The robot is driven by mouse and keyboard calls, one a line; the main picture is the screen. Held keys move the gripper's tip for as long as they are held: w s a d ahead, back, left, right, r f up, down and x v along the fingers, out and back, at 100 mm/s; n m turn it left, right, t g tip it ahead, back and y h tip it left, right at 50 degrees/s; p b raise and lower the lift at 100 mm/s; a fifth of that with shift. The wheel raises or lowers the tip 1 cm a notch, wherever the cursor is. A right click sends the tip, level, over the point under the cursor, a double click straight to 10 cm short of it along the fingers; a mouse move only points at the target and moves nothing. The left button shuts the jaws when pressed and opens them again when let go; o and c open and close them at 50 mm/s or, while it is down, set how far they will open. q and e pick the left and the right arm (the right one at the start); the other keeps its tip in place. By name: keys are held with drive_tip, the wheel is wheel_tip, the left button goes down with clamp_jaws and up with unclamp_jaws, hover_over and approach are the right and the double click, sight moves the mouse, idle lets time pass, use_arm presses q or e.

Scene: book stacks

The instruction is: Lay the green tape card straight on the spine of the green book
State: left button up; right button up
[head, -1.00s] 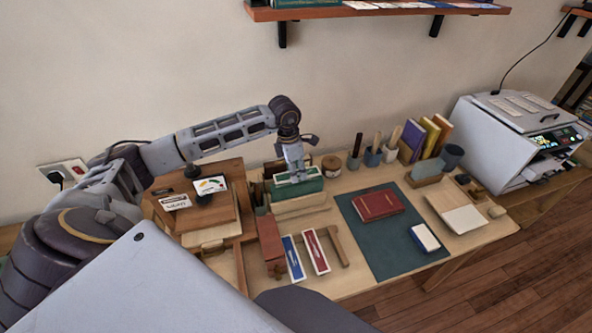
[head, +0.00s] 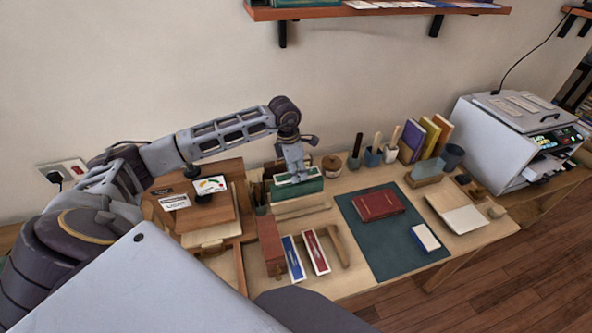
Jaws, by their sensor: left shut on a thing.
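The green book (head: 312,187) stands in a wooden holder at the back middle of the table, its spine facing up. My left gripper (head: 302,178) points down right above that spine. It is shut on the green tape card (head: 288,181), a thin pale strip with green on it. The card lies along the book's top, roughly in line with it. Whether it touches the spine along its whole length I cannot tell at this size. The fingertips partly hide the card. My right gripper is not in view.
A blue card (head: 293,257) and a red card (head: 315,251) lie in front, beside a red-brown block (head: 271,246). A red book (head: 377,204) lies on a dark green mat (head: 385,262). Jars and upright books stand behind.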

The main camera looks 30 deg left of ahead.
use_arm(q)
drive_tip(key=shift+f, duration=0.35)
idle(0.7)
drive_tip(key=shift+f+b, duration=0.3)
drive_tip(key=shift+b, duration=0.2)
idle(0.6)
drive_tip(key=shift+f+b, duration=0.3)
drive_tip(key=shift+f, duration=0.05)
idle(0.9)
drive_tip(key=shift+f+b, duration=0.5)
drive_tip(key=shift+f, duration=0.2)
idle(1.5)
drive_tip(key=o, duration=0.8)
drive_tip(key=shift+r, duration=0.2)
drive_tip(key=shift+r+p, duration=1.75)
drive_tip(key=shift+r, duration=1.6)
